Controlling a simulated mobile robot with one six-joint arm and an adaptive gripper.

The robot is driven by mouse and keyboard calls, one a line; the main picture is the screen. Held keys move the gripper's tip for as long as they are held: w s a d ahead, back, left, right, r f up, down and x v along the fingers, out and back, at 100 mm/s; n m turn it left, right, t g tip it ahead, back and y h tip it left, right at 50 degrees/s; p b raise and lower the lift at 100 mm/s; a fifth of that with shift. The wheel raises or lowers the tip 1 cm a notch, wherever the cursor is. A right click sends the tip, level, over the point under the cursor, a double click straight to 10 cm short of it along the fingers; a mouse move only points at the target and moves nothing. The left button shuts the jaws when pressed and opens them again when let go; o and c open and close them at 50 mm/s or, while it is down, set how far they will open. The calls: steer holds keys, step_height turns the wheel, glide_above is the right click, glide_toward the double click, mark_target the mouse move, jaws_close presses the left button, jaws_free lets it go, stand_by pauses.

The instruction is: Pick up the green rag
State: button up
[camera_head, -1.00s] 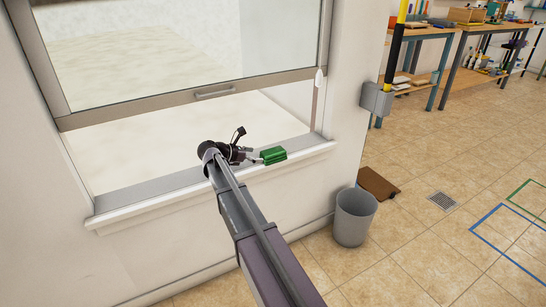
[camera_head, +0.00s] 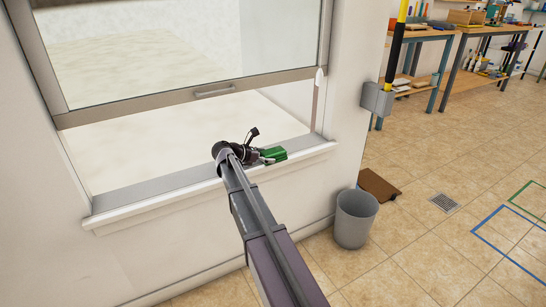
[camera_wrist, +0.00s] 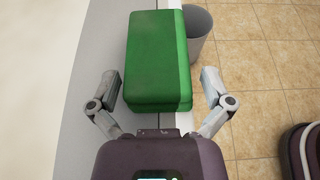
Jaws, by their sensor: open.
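The green rag (camera_head: 275,154) is a folded, block-like green bundle lying on the window sill near its right end. In the wrist view the rag (camera_wrist: 157,58) fills the upper middle. My gripper (camera_head: 262,157) is just left of the rag in the head view and partly covers it. In the wrist view my gripper (camera_wrist: 165,84) is open, with one finger on each side of the rag's near end.
The sill (camera_head: 150,189) runs below a partly raised window sash (camera_head: 190,95). A grey bin (camera_head: 355,220) stands on the floor below, right of the sill, beside a brown board (camera_head: 378,185). A grey wall bracket (camera_head: 377,99) holds a yellow-and-black pole. Workbenches stand behind.

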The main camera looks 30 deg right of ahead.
mark_target(267, 153)
steer(key=c, duration=0.8)
steer(key=shift+r, duration=0.15)
step_height(267, 153, up, 3)
steer(key=p, duration=0.3)
steer(key=shift+r+p, duration=0.15)
steer(key=shift+p, duration=0.2)
steer(key=s+d, duration=0.2)
steer(key=d, duration=0.3)
steer(key=s+d+r+p, duration=0.1)
steer(key=s+d, duration=0.1)
steer(key=d, duration=0.2)
steer(key=s+d, duration=0.2)
steer(key=d, duration=0.3)
steer(key=shift+s+d+r, duration=0.15)
steer(key=shift+d+r, duration=0.05)
steer(key=shift+d, duration=0.15)
